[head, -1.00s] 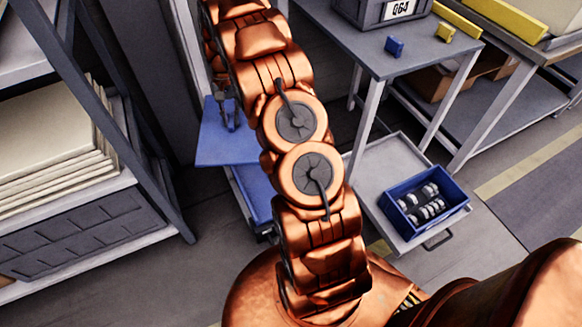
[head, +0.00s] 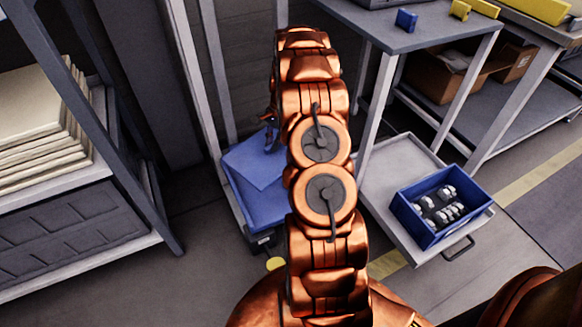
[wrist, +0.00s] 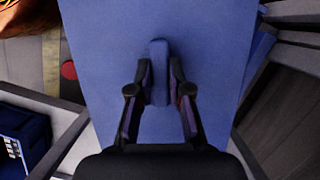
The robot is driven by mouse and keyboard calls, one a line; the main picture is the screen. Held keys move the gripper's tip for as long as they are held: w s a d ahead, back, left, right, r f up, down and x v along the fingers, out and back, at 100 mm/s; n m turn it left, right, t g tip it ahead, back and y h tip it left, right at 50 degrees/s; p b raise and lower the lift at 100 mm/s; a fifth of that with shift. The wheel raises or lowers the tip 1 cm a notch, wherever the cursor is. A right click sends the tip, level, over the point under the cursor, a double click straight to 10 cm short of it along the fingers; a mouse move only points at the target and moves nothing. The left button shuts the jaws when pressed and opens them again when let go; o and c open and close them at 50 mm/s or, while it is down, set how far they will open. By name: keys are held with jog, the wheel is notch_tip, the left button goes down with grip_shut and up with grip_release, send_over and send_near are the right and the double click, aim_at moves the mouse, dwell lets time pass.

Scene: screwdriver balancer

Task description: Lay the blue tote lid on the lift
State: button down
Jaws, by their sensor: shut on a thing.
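The blue tote lid is a flat panel that fills the middle of the wrist view (wrist: 215,60). My gripper (wrist: 159,80) is shut on the small raised blue handle (wrist: 159,62) on the lid. In the head view the lid (head: 256,158) is left of my arm, over a low, grey-edged unit with a blue top (head: 262,208), which looks like the lift. The lid looks turned relative to that top. I cannot tell whether they touch. My arm hides the right side of both, and the fingertips are barely visible there.
Grey posts (head: 216,75) stand behind the low unit. A shelf with stacked pale boards (head: 45,150) is at left. At right are a grey table (head: 420,27) and a low grey platform (head: 385,190) carrying a blue bin of parts (head: 410,205). Open floor lies left of the low unit.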

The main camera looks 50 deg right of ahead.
jog(key=s+d+f+m+b, duration=0.1)
jog(key=d+f+b, duration=0.1)
jog(key=f+b, duration=0.1)
jog(key=s+d+f+m+b, duration=0.1)
jog(key=f+b, duration=0.2)
jog(key=f, duration=0.3)
jog(key=s+d+f+m+t+b, duration=0.1)
jog(key=d+f+m+b, duration=0.1)
jog(key=f, duration=0.3)
jog(key=shift+s+d+b, duration=0.15)
jog(key=shift+d+b, duration=0.15)
jog(key=shift+b, duration=0.35)
jog(key=shift+f+p, duration=0.75)
jog(key=shift+f, duration=1.4)
jog(key=c, duration=1)
grip_release()
jog(key=v, duration=1.2)
jog(key=shift+s+a, duration=0.1)
